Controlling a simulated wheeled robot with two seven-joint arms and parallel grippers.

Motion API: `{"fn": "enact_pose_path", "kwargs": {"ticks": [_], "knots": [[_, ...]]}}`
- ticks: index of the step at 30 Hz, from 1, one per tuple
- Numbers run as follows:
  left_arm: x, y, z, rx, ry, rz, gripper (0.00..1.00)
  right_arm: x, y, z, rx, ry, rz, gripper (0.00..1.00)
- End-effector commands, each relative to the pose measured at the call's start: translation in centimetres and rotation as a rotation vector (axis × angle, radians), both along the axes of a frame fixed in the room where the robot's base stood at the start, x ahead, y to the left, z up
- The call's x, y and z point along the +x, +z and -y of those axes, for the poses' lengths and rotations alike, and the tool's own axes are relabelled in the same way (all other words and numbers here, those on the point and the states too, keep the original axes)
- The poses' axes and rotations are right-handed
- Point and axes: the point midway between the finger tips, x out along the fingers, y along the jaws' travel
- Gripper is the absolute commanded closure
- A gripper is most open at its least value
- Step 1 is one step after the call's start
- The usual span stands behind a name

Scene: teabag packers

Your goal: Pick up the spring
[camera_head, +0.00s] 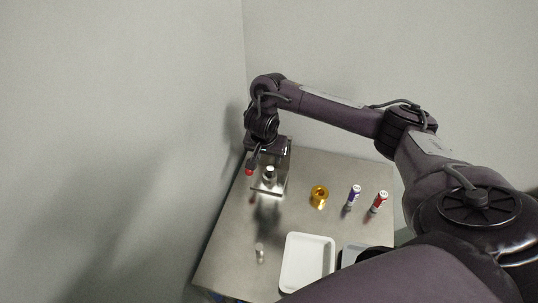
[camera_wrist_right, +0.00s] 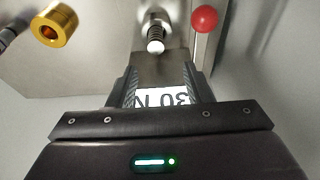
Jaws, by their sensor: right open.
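A small coiled spring (camera_wrist_right: 155,38) with a bright end shows in the right wrist view, on a metal press-like stand with a red ball knob (camera_wrist_right: 204,18). In the head view the stand (camera_head: 287,168) is at the table's far left, with the red knob (camera_head: 249,172) beside it. My right gripper (camera_wrist_right: 162,72) is open and empty; the spring lies ahead of its fingertips, apart from them. A label reading "30 N" (camera_wrist_right: 165,97) shows between the fingers. In the head view the right gripper is over the stand and partly hides it. My left gripper is out of view.
A gold ring-shaped part (camera_head: 319,196) stands right of the stand, with a purple can (camera_head: 354,195) and a red can (camera_head: 379,202) further right. A white tray (camera_head: 289,285) lies near the front. A small silver cylinder (camera_head: 259,252) stands left of it. Grey walls close the back and left.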

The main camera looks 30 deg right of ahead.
Motion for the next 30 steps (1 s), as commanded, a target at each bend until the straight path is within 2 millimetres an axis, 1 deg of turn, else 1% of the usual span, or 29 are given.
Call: {"fn": "enact_pose_path", "kwargs": {"ticks": [1,3,6,9,11,14,18,21,23,29,30], "knots": [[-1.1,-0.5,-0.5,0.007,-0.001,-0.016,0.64,0.0,-0.5,0.0,0.0,0.0,-0.001,0.54],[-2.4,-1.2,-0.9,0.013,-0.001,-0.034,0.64,0.1,-1.2,0.1,0.001,-0.001,-0.002,0.54],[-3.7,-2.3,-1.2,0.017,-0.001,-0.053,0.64,0.2,-2.3,0.2,0.002,0.0,-0.003,0.54],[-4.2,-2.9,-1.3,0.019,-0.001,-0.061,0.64,0.3,-2.9,0.4,0.0,0.0,-0.001,0.54],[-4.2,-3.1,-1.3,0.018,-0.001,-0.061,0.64,0.3,-3.2,0.5,0.0,0.0,-0.001,0.54],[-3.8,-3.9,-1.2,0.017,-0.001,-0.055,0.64,0.2,-4.3,0.6,0.002,0.0,-0.003,0.54],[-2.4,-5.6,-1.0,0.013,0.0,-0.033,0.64,0.1,-6.4,0.8,0.001,-0.001,-0.003,0.54],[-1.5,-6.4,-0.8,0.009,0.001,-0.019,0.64,0.4,-7.6,1.1,0.001,-0.001,-0.002,0.54],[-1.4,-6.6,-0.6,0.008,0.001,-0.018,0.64,0.5,-7.9,1.2,0.001,0.0,-0.002,0.54],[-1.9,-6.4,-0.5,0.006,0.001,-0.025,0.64,0.6,-7.7,1.2,0.0,0.0,0.0,0.54],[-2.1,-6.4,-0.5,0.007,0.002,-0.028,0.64,0.6,-7.7,1.2,0.0,0.0,0.0,0.57]]}}
